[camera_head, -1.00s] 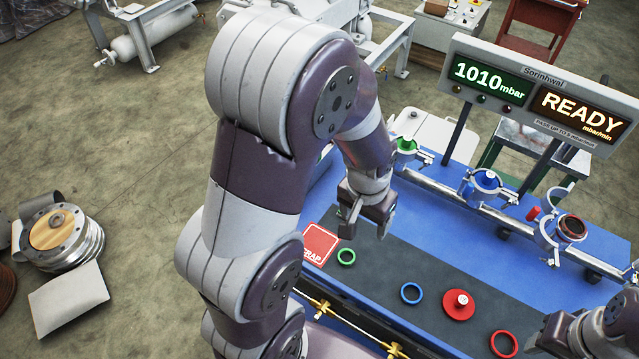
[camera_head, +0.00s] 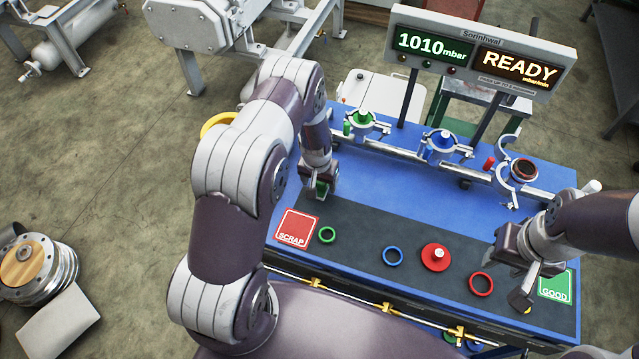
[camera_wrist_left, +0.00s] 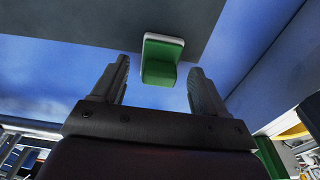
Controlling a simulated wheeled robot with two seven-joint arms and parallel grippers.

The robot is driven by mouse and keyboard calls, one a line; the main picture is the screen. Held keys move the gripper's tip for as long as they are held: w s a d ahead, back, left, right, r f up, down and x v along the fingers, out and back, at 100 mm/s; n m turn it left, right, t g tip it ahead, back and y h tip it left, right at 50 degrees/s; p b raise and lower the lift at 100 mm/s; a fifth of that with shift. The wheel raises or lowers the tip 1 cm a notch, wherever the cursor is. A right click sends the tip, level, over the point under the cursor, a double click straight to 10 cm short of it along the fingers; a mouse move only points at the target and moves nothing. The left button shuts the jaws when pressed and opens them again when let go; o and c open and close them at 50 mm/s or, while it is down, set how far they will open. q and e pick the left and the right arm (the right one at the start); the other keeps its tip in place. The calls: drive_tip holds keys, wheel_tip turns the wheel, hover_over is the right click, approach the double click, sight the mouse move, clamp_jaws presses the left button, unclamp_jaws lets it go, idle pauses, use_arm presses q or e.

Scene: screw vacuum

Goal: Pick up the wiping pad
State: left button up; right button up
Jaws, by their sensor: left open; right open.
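The wiping pad is a green block with a white edge (camera_wrist_left: 162,64). In the head view the pad (camera_head: 321,187) is a small green patch, mostly hidden by my left gripper (camera_head: 319,193). That gripper is open, with a gap on both sides of the pad. My right gripper (camera_head: 524,284) is open and empty, above the mat near the GOOD square.
A blue bench (camera_head: 385,187) carries a dark mat with a red SCRAP square (camera_head: 296,227), a green GOOD square (camera_head: 556,287), coloured rings and a red disc (camera_head: 435,257). Behind are a pipe with several clamped ports and a display (camera_head: 480,58) reading 1010 mbar, READY.

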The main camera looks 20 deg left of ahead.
use_arm(q)
drive_tip(key=shift+w+d+f, duration=0.1)
drive_tip(key=shift+f, duration=0.2)
drive_tip(key=c, duration=1.1)
drive_tip(key=shift+c, duration=0.2)
drive_tip(key=shift+r, duration=0.1)
drive_tip(key=r, duration=0.1)
drive_tip(key=r+b, duration=0.2)
drive_tip(key=r, duration=0.1)
drive_tip(key=shift+w+d, duration=0.2)
drive_tip(key=shift+d, duration=0.05)
drive_tip(key=w+d+r+b, duration=0.3)
drive_tip(key=d+r, duration=0.4)
drive_tip(key=d, duration=0.3)
drive_tip(key=shift+w, duration=0.55)
drive_tip(key=shift+o, duration=1)
drive_tip(key=shift+c, duration=0.5)
